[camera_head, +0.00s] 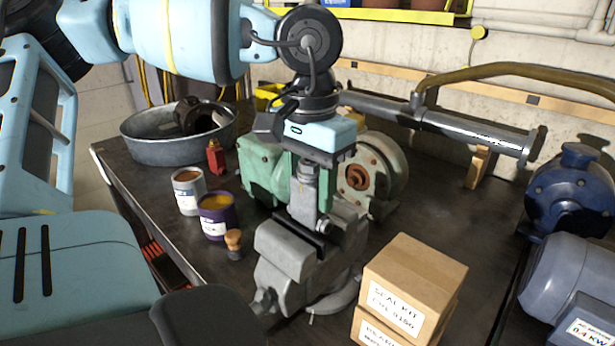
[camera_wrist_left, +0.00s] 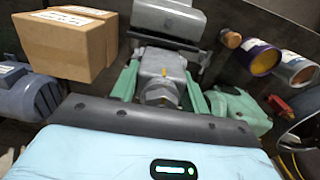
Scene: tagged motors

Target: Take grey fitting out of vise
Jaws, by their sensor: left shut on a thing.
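The grey fitting (camera_head: 304,190) is upright at the top of the grey vise (camera_head: 285,250) in the head view. My left gripper (camera_head: 313,198) points down from above and is shut on the fitting. In the left wrist view the fitting (camera_wrist_left: 162,75) lies between the two green fingers (camera_wrist_left: 160,88), with the vise (camera_wrist_left: 168,20) just beyond it. The fitting's lower end is at the vise jaws; I cannot tell whether the jaws still grip it. My right gripper is in neither view.
Stacked cardboard boxes (camera_head: 412,285) stand right of the vise. A green pump (camera_head: 380,180) is close behind. Blue motors (camera_head: 575,195) line the right side.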

